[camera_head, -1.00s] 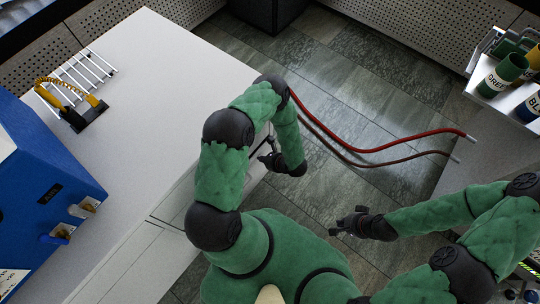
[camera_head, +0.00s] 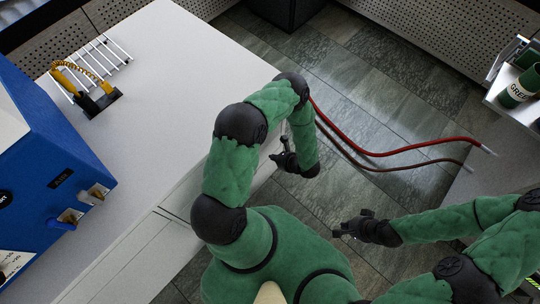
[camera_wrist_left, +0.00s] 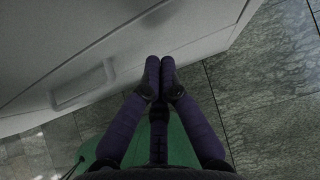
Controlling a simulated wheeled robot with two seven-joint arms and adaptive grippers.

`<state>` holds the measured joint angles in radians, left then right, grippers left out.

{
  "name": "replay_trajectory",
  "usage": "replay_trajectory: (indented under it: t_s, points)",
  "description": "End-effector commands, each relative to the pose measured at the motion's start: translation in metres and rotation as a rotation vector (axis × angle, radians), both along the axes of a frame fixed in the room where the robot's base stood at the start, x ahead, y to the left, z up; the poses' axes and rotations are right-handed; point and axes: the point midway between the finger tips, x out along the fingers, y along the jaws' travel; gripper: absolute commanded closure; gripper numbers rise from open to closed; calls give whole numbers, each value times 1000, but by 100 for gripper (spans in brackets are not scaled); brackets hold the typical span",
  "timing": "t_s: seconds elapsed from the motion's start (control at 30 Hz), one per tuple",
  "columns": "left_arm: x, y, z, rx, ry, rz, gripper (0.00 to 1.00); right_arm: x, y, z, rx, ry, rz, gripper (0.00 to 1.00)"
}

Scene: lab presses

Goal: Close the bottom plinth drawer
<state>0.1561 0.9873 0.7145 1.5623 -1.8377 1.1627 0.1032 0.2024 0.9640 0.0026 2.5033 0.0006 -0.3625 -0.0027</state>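In the left wrist view a pale drawer front (camera_wrist_left: 125,62) with a recessed rectangular handle (camera_wrist_left: 85,84) runs low along the tiled floor; I take it to be the plinth drawer. How far it stands out cannot be told. My left gripper (camera_wrist_left: 160,68) has its dark fingers together, empty, at the drawer front's lower edge; contact is unclear. In the head view my left gripper (camera_head: 279,154) is beside the white bench's side, and my arm hides part of that side. My right gripper (camera_head: 343,229) is over the floor, away from the bench, its finger opening unclear.
The white bench (camera_head: 190,85) carries a blue press (camera_head: 50,165), a white rack (camera_head: 95,62) and a yellow coiled cable (camera_head: 78,70). A red hose (camera_head: 410,150) lies to the right. A shelf with a green container (camera_head: 518,88) is at right. Tiled floor (camera_head: 350,70) lies between.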

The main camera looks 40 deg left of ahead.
Motion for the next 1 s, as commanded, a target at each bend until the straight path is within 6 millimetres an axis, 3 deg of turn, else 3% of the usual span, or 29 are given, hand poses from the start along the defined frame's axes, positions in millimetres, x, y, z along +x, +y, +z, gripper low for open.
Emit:
replay_trajectory:
  t_s: [0.2,0.43,0.63,1.0]
  points:
    - [0,-34,36,-1,-2,-8,100,0,0,23,0,-1,0,100]
    - [-2,-62,61,-2,-1,-7,100,0,0,37,0,-1,0,100]
    - [-4,-73,70,-2,-1,-4,100,0,0,42,0,0,0,100]
    - [-12,-74,70,-23,19,28,100,0,0,42,0,0,0,100]
